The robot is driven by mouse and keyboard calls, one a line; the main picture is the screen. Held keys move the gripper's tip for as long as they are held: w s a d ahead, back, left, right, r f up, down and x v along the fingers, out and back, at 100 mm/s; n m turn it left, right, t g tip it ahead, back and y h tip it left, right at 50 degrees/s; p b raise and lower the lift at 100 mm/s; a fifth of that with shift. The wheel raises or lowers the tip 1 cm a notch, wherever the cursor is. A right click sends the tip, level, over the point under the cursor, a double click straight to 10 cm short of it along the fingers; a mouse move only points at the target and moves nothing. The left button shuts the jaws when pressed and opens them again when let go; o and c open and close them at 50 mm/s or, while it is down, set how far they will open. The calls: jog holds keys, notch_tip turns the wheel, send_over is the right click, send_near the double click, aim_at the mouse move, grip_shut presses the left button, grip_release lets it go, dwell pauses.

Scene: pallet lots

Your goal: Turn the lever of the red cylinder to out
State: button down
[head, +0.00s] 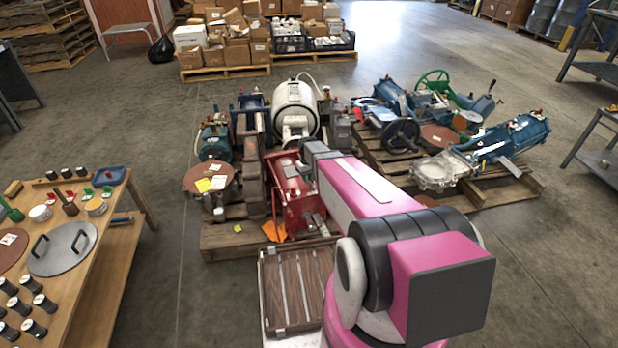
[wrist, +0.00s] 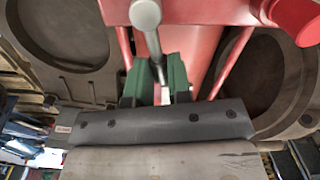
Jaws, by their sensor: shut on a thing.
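The red cylinder (head: 288,190) stands on a pallet in the middle of the head view, partly covered by my arm. Its red body (wrist: 205,12) fills the top of the wrist view. The lever (wrist: 154,45) is a grey rod with a rounded end, running down between the green fingers of my gripper (wrist: 157,80). My gripper is shut on the lever. In the head view my gripper and the lever's held part cannot be made out clearly. The markings for the lever's positions cannot be read.
Brown round-holed castings (wrist: 65,35) flank the red cylinder closely. A white tank (head: 295,108) stands behind it on the same pallet. A second pallet (head: 475,192) with blue machinery is at the right. A wooden table (head: 100,285) stands at the left, with bare floor between.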

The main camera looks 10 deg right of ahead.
jog(key=n, duration=0.2)
jog(key=s+a+n, duration=0.1)
jog(key=n, duration=0.1)
jog(key=a+n, duration=0.1)
jog(key=n, duration=0.1)
jog(key=shift+s+a, duration=0.1)
jog(key=shift+s, duration=0.15)
dwell(0.4)
jog(key=c, duration=1.1)
grip_release()
jog(key=shift+o, duration=0.2)
jog(key=shift+r, duration=0.1)
notch_tip(320, 180, up, 11)
jog(key=shift+w+f, duration=0.1)
jog(key=shift+f, duration=0.1)
